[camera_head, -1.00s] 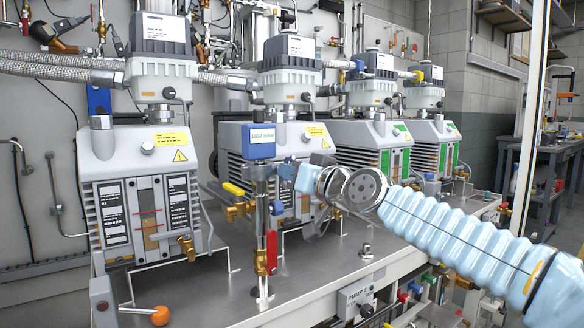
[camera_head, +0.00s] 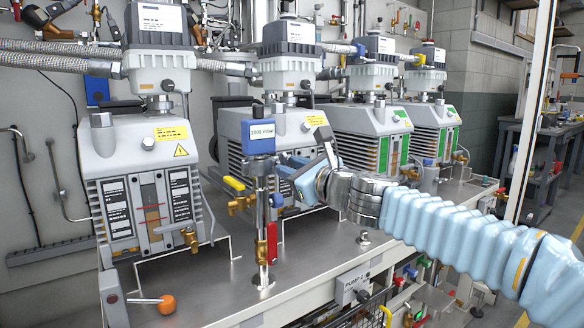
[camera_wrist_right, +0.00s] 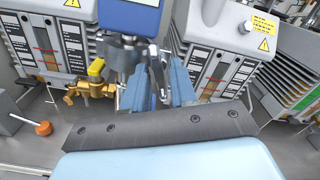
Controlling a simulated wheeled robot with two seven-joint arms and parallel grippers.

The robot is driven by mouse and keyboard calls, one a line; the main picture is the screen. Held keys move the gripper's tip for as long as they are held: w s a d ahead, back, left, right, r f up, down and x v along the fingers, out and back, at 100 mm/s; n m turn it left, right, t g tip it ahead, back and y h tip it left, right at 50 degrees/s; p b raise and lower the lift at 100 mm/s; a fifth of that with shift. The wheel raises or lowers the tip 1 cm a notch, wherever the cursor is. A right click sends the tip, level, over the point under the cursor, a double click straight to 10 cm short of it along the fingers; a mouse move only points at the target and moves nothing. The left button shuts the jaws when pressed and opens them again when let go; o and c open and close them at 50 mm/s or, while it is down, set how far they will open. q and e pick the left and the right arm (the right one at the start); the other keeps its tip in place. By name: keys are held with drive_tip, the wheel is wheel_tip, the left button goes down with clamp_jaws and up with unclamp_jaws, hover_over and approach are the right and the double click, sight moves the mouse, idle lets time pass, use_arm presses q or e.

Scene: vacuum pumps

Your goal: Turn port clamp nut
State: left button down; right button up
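A blue gauge (camera_head: 259,137) with a lit display sits on a vertical silver pipe (camera_head: 262,205) above the steel bench. In the right wrist view the gauge (camera_wrist_right: 130,14) is at the top, with a metal clamp and a thin grey bolt-like part (camera_wrist_right: 158,72) below it. I take this part for the port clamp nut, but cannot make out its shape. My right gripper (camera_head: 287,172) reaches in from the right, just beside the pipe under the gauge. Its blue fingers (camera_wrist_right: 158,85) stand apart on either side of the grey part; contact is unclear. My left gripper is out of view.
A yellow-handled brass valve (camera_head: 238,198) is left of the pipe, and a red-handled valve (camera_head: 272,243) is low on it. A grey pump (camera_head: 148,190) stands at left, with more pumps behind.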

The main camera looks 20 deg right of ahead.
drive_tip(key=shift+o, duration=0.8)
drive_tip(key=shift+s, duration=0.15)
drive_tip(key=shift+v, duration=0.85)
drive_tip(key=shift+v, duration=0.95)
drive_tip(key=v, duration=0.4)
drive_tip(key=shift+s+r, duration=0.1)
